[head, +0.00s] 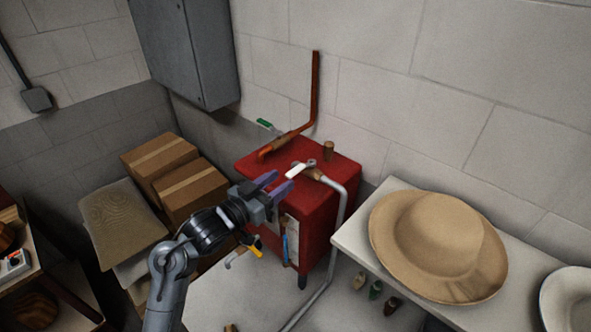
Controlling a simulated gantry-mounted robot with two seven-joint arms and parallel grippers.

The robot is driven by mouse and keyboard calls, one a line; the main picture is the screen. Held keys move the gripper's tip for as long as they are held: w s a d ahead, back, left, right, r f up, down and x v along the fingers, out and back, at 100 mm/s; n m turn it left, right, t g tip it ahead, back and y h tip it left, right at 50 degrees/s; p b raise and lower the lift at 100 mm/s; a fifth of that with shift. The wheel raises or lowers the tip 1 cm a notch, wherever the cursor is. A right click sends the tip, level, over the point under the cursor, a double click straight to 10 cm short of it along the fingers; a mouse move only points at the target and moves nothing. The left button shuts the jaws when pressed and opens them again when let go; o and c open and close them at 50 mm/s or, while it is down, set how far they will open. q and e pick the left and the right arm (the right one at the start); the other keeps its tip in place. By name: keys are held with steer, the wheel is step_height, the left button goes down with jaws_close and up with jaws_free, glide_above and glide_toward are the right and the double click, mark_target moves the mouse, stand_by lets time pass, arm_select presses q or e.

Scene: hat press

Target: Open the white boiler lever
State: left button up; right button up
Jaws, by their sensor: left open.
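The red boiler (325,212) stands against the wall in the middle of the head view. Its white lever (295,171) sits on top, at the pipe fitting near the front right. My left gripper (283,181) is open, its two purple fingers pointing toward the white lever. The fingertips are just to the left of and below the lever in the picture; I cannot tell whether they touch it. Nothing shows between the fingers. The arm and gripper hide part of the boiler's front left. My right gripper is not in view.
A green lever (265,124) sits by the copper pipe (314,90) behind. A grey pipe (340,215) runs down the boiler's right side. Cardboard boxes (190,190) stand left. A white table (362,232) with a tan hat (438,240) stands right. A grey cabinet (190,50) hangs above.

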mark_target(303, 165)
arm_select(q)
steer(key=x, duration=0.6)
steer(key=shift+w+d+p, duration=0.15)
steer(key=shift+d+p, duration=0.05)
steer(key=shift+p, duration=0.2)
jaws_close()
